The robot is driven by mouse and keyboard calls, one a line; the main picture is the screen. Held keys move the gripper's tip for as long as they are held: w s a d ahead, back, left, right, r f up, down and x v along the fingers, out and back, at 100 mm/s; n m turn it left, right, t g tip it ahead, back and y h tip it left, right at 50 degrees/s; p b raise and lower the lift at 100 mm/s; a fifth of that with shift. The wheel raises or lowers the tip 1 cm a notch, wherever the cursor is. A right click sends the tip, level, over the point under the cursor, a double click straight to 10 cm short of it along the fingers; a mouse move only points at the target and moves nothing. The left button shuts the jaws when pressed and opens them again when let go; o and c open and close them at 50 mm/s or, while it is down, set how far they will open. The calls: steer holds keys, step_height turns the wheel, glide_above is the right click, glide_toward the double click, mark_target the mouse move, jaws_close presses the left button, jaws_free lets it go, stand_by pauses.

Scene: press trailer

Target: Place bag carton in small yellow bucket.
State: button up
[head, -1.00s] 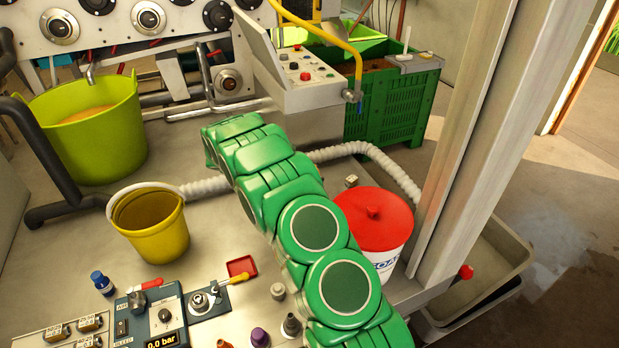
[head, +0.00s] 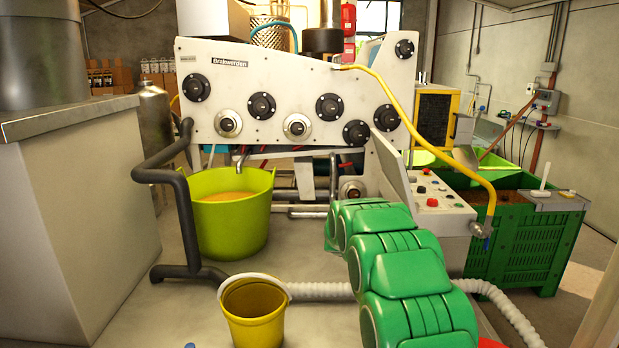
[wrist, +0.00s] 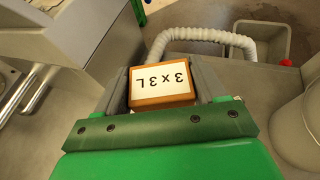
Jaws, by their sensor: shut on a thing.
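The small yellow bucket (head: 256,329) stands upright on the grey floor in the lower middle of the head view, its lower part near the picture's edge. In the wrist view my gripper (wrist: 163,80) is shut on the bag carton (wrist: 162,85), a brown box with a white face marked "3 x 3L". The carton sits between the two grey fingers. In the head view my green arm reaches forward, right of the bucket, and hides the gripper and carton. The bucket cannot be made out in the wrist view.
A larger lime tub (head: 233,225) with orange contents stands behind the bucket. A pale corrugated hose (head: 320,291) runs behind the bucket and my arm. A dark bent pipe (head: 185,200) stands at left. A green crate (head: 520,245) and a control panel (head: 436,200) are at right.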

steer(key=w+a+r+n+t+y, duration=0.25)
steer(key=a+r+n+t, duration=0.25)
steer(key=a+r, duration=0.25)
steer(key=shift+s+a+r+n+t+y, duration=1.4)
steer(key=shift+s+a+n+y, duration=1.5)
steer(key=shift+s+a, duration=1.8)
steer(key=s+a+f+m, duration=0.1)
steer(key=s+a+f, duration=0.5)
steer(key=a+f, duration=0.6)
steer(key=s+a+f, duration=0.7)
steer(key=a+f, duration=0.3)
steer(key=f, duration=0.4)
steer(key=shift+h, duration=0.35)
steer(key=shift+w+f, duration=0.15)
steer(key=shift+f, duration=3.65)
steer(key=o, duration=1.1)
steer(key=shift+f, duration=0.1)
